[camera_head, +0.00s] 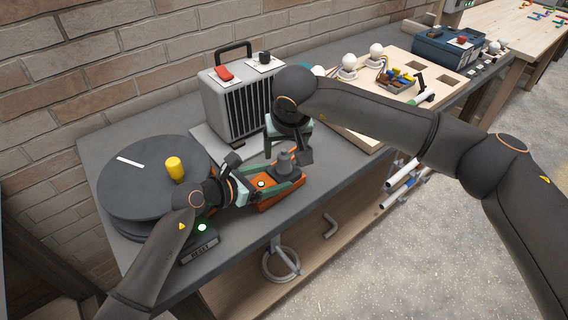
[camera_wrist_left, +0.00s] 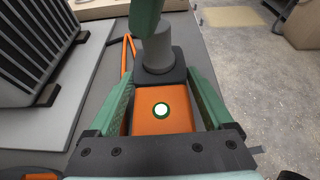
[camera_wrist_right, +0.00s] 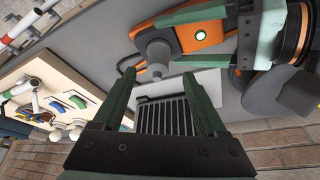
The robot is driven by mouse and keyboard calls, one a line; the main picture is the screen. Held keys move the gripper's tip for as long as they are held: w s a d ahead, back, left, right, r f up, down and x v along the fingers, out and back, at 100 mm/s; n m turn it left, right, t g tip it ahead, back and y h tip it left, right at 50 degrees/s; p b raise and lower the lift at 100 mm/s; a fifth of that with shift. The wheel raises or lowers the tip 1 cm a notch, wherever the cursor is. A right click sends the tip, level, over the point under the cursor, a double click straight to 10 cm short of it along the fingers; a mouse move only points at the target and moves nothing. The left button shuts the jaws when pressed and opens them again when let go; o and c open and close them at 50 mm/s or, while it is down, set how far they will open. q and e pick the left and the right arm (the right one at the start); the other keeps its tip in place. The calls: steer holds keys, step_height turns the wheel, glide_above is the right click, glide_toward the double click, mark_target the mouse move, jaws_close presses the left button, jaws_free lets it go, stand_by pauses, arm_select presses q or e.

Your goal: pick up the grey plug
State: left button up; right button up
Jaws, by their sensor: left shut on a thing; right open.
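The grey plug (camera_head: 284,160) stands upright on the dark end of an orange box (camera_head: 266,205) with a lit white button. The plug also shows in the left wrist view (camera_wrist_left: 156,50), beyond my left fingertips, and in the right wrist view (camera_wrist_right: 157,58). My left gripper (camera_head: 264,184) is shut on the orange box, one finger along each side. My right gripper (camera_head: 287,146) is open above the plug. In the right wrist view the plug lies just beyond the gap between its fingertips, with no clear contact.
A grey ribbed heater (camera_head: 240,103) stands behind the plug. A dark round turntable (camera_head: 140,185) with a yellow cylinder (camera_head: 174,168) is at the left. A wooden board (camera_head: 372,85) with bulbs lies at the right. The bench's front edge is close to the orange box.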

mark_target(285, 152)
steer(key=shift+w+x, duration=0.15)
steer(key=shift+x, duration=1.2)
steer(key=shift+w+x, duration=0.15)
steer(key=shift+x, duration=1.15)
steer(key=shift+d+r, duration=0.1)
steer(key=shift+d, duration=0.05)
steer(key=shift+c, duration=0.4)
jaws_close()
